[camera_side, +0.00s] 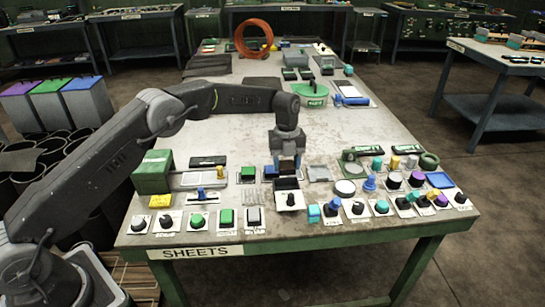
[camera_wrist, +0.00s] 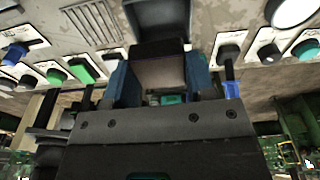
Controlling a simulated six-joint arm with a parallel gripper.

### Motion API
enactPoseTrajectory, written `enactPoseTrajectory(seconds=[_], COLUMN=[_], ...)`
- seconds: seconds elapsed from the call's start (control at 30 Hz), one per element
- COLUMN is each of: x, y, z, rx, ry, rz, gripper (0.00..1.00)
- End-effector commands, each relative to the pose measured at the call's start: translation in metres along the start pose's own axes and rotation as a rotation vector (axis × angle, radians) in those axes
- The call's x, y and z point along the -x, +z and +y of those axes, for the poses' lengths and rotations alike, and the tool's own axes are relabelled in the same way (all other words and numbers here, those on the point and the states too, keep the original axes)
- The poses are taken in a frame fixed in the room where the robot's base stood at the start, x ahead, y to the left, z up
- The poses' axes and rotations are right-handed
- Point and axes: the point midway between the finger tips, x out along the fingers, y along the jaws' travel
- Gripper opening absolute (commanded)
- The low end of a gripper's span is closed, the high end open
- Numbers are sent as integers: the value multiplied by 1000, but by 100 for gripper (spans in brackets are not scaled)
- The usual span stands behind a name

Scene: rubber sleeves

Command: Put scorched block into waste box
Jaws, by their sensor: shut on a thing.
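My gripper (camera_side: 287,165) points down over the front part of the long table, with blue fingers. In the wrist view my gripper (camera_wrist: 160,80) is shut on a dark block (camera_wrist: 160,70), black on top with a dull grey-brown face, which fits the scorched block. The fingers hide its sides. In the side view the block is hard to make out. A dark grey box-like shape (camera_wrist: 158,16) shows just beyond the block in the wrist view.
A green box (camera_side: 153,172) stands at left. The table's middle is mostly clear.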

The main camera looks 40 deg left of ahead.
Motion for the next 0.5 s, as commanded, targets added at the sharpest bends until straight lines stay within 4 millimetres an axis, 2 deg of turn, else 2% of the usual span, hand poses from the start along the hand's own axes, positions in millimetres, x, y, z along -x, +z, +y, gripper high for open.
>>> enactPoseTrajectory(seconds=[0.27, 0.5], x=[-8, -25], y=[-2, 0], z=[-3, -2], rx=[-41, -39], ry=[6, 5], rz=[1, 1], gripper=[27, 27])
